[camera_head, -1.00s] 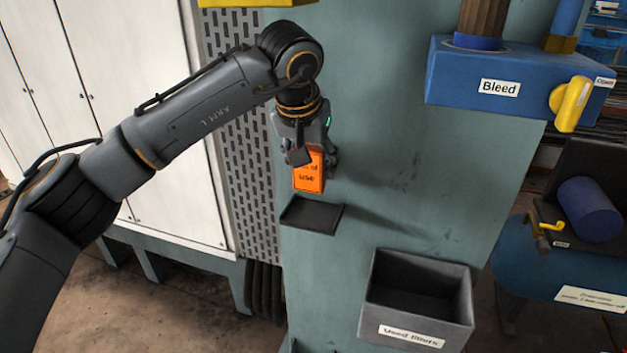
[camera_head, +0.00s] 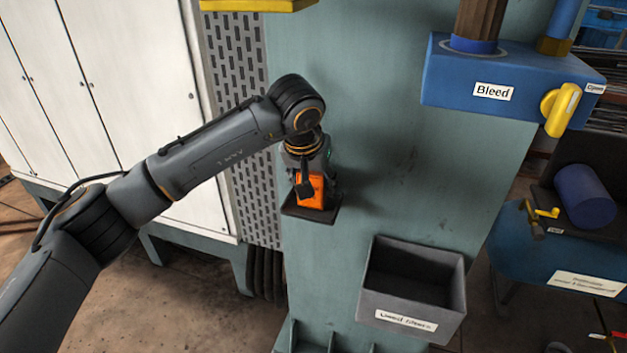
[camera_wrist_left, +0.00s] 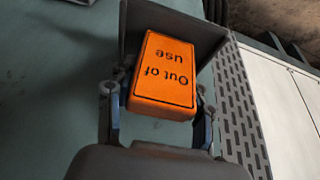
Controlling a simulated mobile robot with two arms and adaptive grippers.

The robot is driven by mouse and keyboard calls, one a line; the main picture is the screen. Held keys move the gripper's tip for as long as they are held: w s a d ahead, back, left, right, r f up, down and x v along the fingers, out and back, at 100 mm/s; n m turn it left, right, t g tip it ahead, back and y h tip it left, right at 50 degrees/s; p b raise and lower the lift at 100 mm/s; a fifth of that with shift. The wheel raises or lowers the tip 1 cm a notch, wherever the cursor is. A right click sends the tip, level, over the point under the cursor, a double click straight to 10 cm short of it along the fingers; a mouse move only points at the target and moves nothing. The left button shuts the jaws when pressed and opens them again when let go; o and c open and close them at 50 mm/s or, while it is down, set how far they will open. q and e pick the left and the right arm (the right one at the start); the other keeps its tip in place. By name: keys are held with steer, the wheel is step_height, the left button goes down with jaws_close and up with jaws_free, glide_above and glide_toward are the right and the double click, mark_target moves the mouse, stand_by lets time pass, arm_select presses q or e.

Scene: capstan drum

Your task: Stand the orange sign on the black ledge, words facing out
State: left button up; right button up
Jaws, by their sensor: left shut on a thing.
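The orange sign (camera_head: 311,192) is in my left gripper (camera_head: 309,186), low over the small black ledge (camera_head: 318,216) on the green column. In the left wrist view the sign (camera_wrist_left: 163,77) shows the words "Out of use", upside down in that picture, between the fingers of my left gripper (camera_wrist_left: 158,108). The ledge (camera_wrist_left: 198,27) shows right behind the sign there. I cannot tell whether the sign's lower edge touches the ledge. In the head view a finger covers part of the sign's front. My right gripper is not in view.
A grey open bin labelled "Used filters" (camera_head: 412,288) is on the column, below and right of the ledge. A blue block labelled "Bleed" (camera_head: 455,85) with a yellow handle (camera_head: 560,108) juts out upper right. White cabinets (camera_head: 110,80) stand at left.

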arm_select(q)
steer(key=o, duration=0.8)
steer(key=shift+f, duration=0.15)
steer(key=shift+c, duration=0.2)
steer(key=o, duration=0.5)
steer(key=shift+c, duration=0.2)
steer(key=shift+r, duration=0.3)
steer(key=shift+s+r, duration=0.1)
steer(key=shift+r, duration=0.2)
steer(key=b+v, duration=0.2)
steer(key=v, duration=0.4)
steer(key=shift+s+r, duration=0.2)
steer(key=shift+r, duration=0.15)
steer(key=shift+a, duration=0.1)
